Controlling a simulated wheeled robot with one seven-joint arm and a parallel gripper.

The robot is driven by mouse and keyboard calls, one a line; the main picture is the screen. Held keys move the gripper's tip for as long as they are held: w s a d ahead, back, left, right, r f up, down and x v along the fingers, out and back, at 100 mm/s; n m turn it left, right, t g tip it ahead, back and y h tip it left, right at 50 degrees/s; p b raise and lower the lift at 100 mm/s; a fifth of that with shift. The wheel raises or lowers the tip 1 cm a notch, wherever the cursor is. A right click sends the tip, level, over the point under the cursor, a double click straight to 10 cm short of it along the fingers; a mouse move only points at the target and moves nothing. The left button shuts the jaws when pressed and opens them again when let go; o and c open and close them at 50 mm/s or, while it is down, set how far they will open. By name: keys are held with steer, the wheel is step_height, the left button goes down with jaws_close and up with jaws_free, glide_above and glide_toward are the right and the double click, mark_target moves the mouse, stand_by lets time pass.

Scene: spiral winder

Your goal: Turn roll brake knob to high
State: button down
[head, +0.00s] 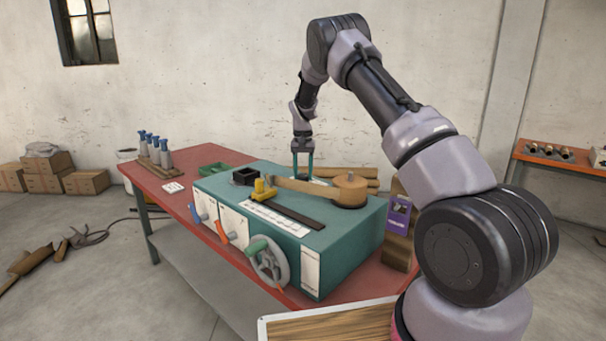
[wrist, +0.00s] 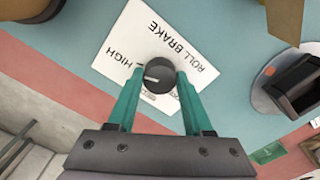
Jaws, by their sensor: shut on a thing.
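The roll brake knob (wrist: 158,80) is a small round black knob with a short white pointer line. It stands on a white label (wrist: 119,47) marked ROLL BRAKE and HIGH. The pointer faces left in the wrist view, toward the HIGH side and slightly below the tick beside that word. My gripper (wrist: 159,75) is shut on the knob, one teal finger at each side.

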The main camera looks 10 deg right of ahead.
steer(key=shift+c, duration=1.5)
jaws_free()
step_height(320, 180, up, 11)
step_height(320, 180, up, 10)
steer(key=t+y, duration=0.1)
glide_above(303, 175)
steer(key=s+d, duration=0.3)
steer(key=s, duration=0.2)
steer(key=s+d+r+t+y, duration=0.1)
steer(key=s+d+r+t, duration=0.1)
steer(key=s+r, duration=0.95)
steer(key=s+d+f+t, duration=0.1)
steer(key=s+t, duration=0.3)
steer(key=s, duration=2.4)
steer(key=shift+d+f+m, duration=0.2)
steer(key=shift+f+m, duration=0.05)
steer(key=shift+m, duration=0.05)
